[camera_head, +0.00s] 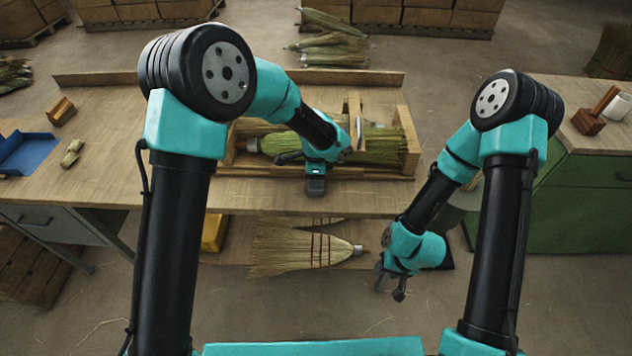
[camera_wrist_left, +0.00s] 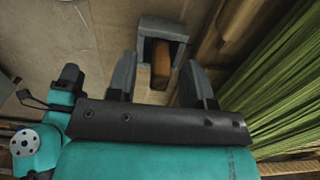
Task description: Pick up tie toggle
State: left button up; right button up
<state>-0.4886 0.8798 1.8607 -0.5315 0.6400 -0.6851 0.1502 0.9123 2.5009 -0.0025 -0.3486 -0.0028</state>
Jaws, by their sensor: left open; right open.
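A small brown wooden piece, which looks like the tie toggle (camera_wrist_left: 161,66), sits in a grey U-shaped holder (camera_wrist_left: 153,29) in the left wrist view. My left gripper (camera_wrist_left: 160,82) is open, with one dark finger on each side of the piece. I cannot tell whether either finger touches it. In the head view my left gripper (camera_head: 288,157) is low at the near side of the broom frame, and I cannot make out the toggle there. My right gripper (camera_head: 391,287) is open and empty, hanging in front of the bench.
Green broom straw (camera_head: 385,145) lies in a wooden frame (camera_head: 409,142) on the bench (camera_head: 130,110). A finished broom (camera_head: 300,250) lies below the front edge. A blue tray (camera_head: 28,152) is at the left.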

pick_arm(q)
jog(key=shift+c, duration=0.3)
grip_shut()
jog(key=shift+r, duration=0.1)
jog(key=shift+r, duration=0.55)
notch_tip(320, 180, up, 2)
jog(key=shift+s+r, duration=0.15)
jog(key=shift+r, duration=0.1)
jog(key=s+r, duration=0.1)
jog(key=s, duration=1.4)
jog(key=shift+s+a+r, duration=0.15)
jog(key=shift+s+a, duration=0.15)
jog(key=shift+s, duration=0.05)
jog(key=shift+a+r, duration=0.1)
